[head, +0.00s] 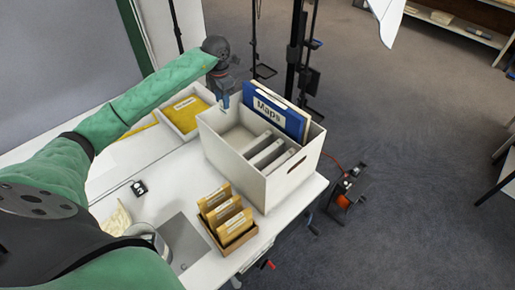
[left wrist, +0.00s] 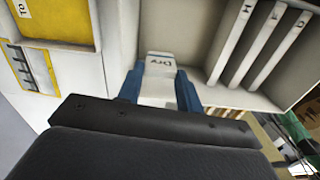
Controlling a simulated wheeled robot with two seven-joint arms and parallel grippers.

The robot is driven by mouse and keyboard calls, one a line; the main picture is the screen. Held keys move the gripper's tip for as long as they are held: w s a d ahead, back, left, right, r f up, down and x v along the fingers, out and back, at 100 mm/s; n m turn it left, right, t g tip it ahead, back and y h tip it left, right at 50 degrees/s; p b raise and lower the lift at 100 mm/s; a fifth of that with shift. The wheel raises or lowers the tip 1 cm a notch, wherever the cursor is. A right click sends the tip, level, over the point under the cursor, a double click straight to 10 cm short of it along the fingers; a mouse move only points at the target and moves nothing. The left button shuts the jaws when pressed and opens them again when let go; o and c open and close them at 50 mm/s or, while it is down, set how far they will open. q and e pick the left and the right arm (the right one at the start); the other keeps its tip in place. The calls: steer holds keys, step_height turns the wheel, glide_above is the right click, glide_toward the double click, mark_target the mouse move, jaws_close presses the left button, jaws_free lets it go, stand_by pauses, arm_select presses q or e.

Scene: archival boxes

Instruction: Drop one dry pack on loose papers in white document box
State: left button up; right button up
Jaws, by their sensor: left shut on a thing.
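The white document box (head: 245,165) stands on the table, open at the top. It holds a blue Maps folder (head: 277,112) at the back and several grey upright files (head: 268,152); the left part of its inside looks bare. My left gripper (head: 223,99) is above the box's back left side, pointing down. In the left wrist view its blue fingers are shut on a small white pack (left wrist: 160,66) marked DRY, with the box's upright files (left wrist: 232,40) to the right. I cannot make out loose papers inside the box. My right gripper is out of view.
A white tray (head: 168,118) with a yellow folder (head: 184,113) adjoins the box on the left. A brown holder (head: 232,243) with several tan packets (head: 227,213) stands in front of the box. A small black item (head: 139,188) lies on the table (head: 163,200). Stands rise behind.

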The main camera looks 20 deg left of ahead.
arm_select(q)
steer(key=shift+f, duration=0.6)
steer(key=o, duration=1)
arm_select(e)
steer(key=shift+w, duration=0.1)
arm_select(q)
steer(key=shift+o, duration=0.2)
steer(key=shift+r, duration=0.1)
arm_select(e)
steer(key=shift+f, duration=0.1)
arm_select(q)
steer(key=shift+r+b, duration=0.3)
steer(key=shift+b, duration=0.05)
step_height(320, 180, up, 6)
steer(key=b, duration=0.3)
steer(key=shift+r, duration=0.5)
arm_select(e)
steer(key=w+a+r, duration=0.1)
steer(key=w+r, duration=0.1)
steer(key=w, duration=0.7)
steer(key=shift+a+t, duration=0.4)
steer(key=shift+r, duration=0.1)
